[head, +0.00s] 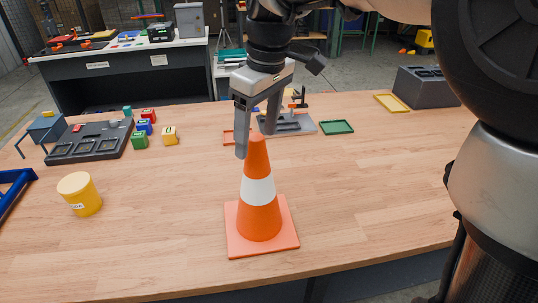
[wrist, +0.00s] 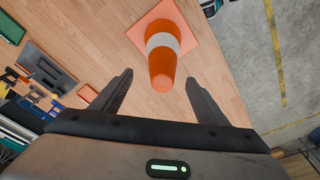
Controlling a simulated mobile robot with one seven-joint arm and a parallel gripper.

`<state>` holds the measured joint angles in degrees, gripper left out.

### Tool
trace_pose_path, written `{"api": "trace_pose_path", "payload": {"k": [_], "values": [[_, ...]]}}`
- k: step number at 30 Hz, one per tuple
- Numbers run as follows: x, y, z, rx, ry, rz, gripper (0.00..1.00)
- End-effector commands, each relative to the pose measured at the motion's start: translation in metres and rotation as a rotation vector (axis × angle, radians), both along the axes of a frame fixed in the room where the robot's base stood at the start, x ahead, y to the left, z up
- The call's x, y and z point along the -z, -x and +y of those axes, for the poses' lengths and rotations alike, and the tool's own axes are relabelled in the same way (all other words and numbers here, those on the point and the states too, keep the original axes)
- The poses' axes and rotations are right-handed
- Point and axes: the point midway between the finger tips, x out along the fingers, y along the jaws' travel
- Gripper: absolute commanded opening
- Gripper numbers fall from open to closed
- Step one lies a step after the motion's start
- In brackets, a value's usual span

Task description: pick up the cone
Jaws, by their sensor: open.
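The orange cone (head: 259,222) with a white band stands upright on its square base on the wooden table, near the front edge in the head view. It also shows in the wrist view (wrist: 161,66), beyond the fingertips and between their lines. My gripper (head: 255,146) is open and points down at the top of the cone, with the two fingers near either side of its tip. In the wrist view the open fingers (wrist: 158,84) have nothing between them but the cone's tip close by. I cannot tell whether a finger touches the cone.
A yellow cup (head: 80,195) stands at the left. A dark tray (head: 90,142) and several coloured blocks (head: 146,129) lie behind it. A green tray (head: 336,127) and a grey box (head: 426,87) are further back. The table (head: 360,200) right of the cone is clear.

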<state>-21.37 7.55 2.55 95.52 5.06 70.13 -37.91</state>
Motion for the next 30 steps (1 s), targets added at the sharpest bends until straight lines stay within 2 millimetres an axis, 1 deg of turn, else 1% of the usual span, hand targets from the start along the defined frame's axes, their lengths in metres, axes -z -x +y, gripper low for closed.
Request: {"api": "trace_pose_path", "payload": {"k": [5,12,15,23,24,26,30], "values": [[0.011,0.0,0.001,0.0,0.0,0.001,0.68],[0.047,0.001,0.005,-0.001,0.0,0.001,0.68],[0.056,0.0,0.007,0.0,0.0,0.001,0.68],[0.058,-0.001,0.007,0.0,-0.001,-0.002,0.68],[0.058,-0.001,0.007,0.0,-0.001,-0.002,0.65],[0.058,-0.001,0.007,0.0,-0.001,-0.002,0.55],[0.058,-0.001,0.007,0.0,-0.001,-0.002,0.31]]}}
